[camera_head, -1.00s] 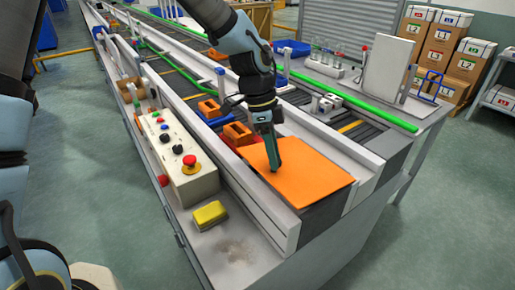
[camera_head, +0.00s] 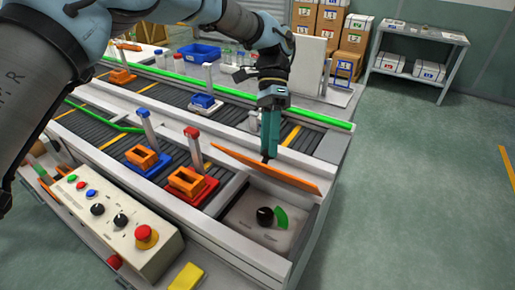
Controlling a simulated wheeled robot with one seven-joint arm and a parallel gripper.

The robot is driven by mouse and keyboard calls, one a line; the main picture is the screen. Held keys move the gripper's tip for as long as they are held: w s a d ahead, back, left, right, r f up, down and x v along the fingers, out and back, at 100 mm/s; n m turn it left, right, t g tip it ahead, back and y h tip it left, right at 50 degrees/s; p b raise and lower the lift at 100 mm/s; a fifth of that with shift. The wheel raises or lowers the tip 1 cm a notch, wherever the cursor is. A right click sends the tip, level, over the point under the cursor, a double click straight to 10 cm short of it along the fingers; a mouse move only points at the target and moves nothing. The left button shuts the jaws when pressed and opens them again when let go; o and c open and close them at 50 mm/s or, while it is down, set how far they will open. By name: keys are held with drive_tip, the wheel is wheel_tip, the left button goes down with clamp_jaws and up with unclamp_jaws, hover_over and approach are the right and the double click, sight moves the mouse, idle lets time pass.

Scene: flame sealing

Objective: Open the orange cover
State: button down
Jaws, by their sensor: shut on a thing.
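The orange cover (camera_head: 292,180) shows as a thin, tilted strip, raised along the far side of the recess at the conveyor's near end. My gripper (camera_head: 267,156) points down at its upper left part, with the jaws shut on the cover. The exact contact is hidden behind the fingers. The uncovered grey recess (camera_head: 246,228) holds a black knob (camera_head: 265,217) with a green dial mark (camera_head: 281,217) beside it.
A control box (camera_head: 118,221) with buttons, knobs and a red emergency stop (camera_head: 146,235) stands at lower left. A yellow sponge (camera_head: 187,277) lies near it. Orange blocks (camera_head: 186,180) on coloured bases sit left of the recess. A green rail (camera_head: 318,116) runs behind.

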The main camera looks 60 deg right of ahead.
drive_tip(key=shift+s+d+r+y, duration=0.1)
drive_tip(key=shift+d+r+y, duration=0.15)
drive_tip(key=shift+d, duration=0.35)
drive_tip(key=shift+d+r+y, duration=0.1)
drive_tip(key=shift+d+y, duration=0.25)
drive_tip(key=shift+d, duration=0.25)
drive_tip(key=c, duration=0.5)
unclamp_jaws()
